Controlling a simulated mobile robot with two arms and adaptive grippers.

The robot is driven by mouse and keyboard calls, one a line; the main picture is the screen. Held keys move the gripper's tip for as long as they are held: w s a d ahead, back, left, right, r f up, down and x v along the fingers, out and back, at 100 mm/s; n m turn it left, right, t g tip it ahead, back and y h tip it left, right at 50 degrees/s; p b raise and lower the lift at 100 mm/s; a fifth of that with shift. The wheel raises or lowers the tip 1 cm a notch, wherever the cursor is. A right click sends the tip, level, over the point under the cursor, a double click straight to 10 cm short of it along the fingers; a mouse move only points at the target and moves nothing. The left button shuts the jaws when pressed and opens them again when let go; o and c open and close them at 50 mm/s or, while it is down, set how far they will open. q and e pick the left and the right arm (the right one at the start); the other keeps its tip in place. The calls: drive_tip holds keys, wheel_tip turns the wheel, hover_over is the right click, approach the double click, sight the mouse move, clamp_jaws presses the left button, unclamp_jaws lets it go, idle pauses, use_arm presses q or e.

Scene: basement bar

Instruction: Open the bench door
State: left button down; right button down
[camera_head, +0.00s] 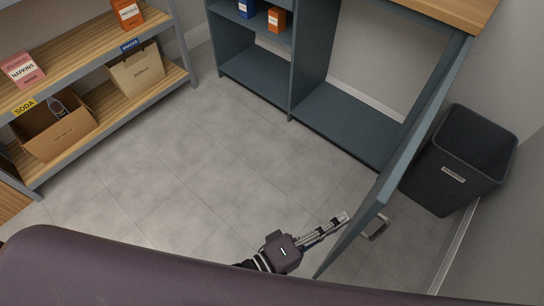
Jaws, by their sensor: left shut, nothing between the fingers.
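The bench (340,118) is a dark blue-grey cabinet with a wooden top. Its door (400,165) stands wide open, swung out towards me on the right side. A metal handle (377,229) shows on the door's outer face, near its free edge. My left gripper (345,218) is shut and empty, its fingertips close to the door's inner side near the free edge. I cannot tell whether they touch the door. My right gripper does not show.
A black bin (462,158) stands right of the door, by the wall. A shelf unit (165,84) on the left holds a cardboard box (58,134), a paper bag (137,70) and a napkin pack (22,68). The tiled floor (210,160) between is clear.

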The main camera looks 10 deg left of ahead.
use_arm(q)
drive_tip(key=s+d, duration=0.5)
drive_tip(key=d, duration=0.4)
drive_tip(key=shift+d, duration=0.2)
drive_tip(key=v, duration=1.2)
